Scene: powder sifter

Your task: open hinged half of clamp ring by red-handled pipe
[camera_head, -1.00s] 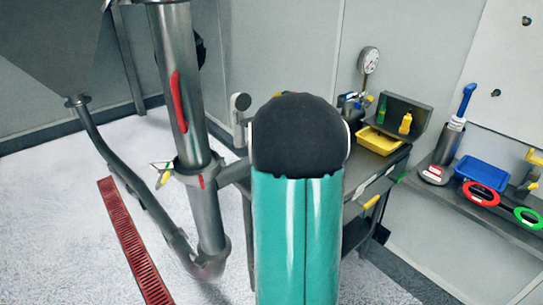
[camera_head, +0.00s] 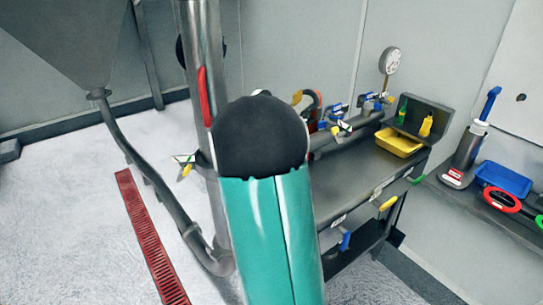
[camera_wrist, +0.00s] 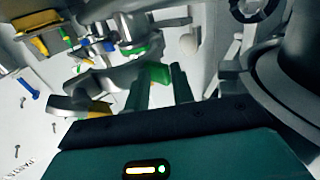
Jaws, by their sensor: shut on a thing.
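The red-handled pipe (camera_head: 203,50) stands upright left of centre in the head view, its red handle (camera_head: 205,97) facing me. The clamp ring (camera_head: 206,170) is low on it; my arm hides its right side. A small tag with a yellow part (camera_head: 184,166) sticks out at its left. In the wrist view, the dark pipe and a collar (camera_wrist: 262,75) fill the right side. My gripper (camera_wrist: 164,80) is shut at a grey curved piece (camera_wrist: 112,80), which looks like the hinged half. A green block is at the fingertips. The exact grip is partly hidden.
A grey bench (camera_head: 350,178) with valves, a gauge (camera_head: 389,60) and a yellow tray (camera_head: 399,142) stands to the right. A shelf with a blue tray (camera_head: 503,180) is farther right. A red floor grate (camera_head: 150,235) and a slanted pipe (camera_head: 150,180) lie to the left.

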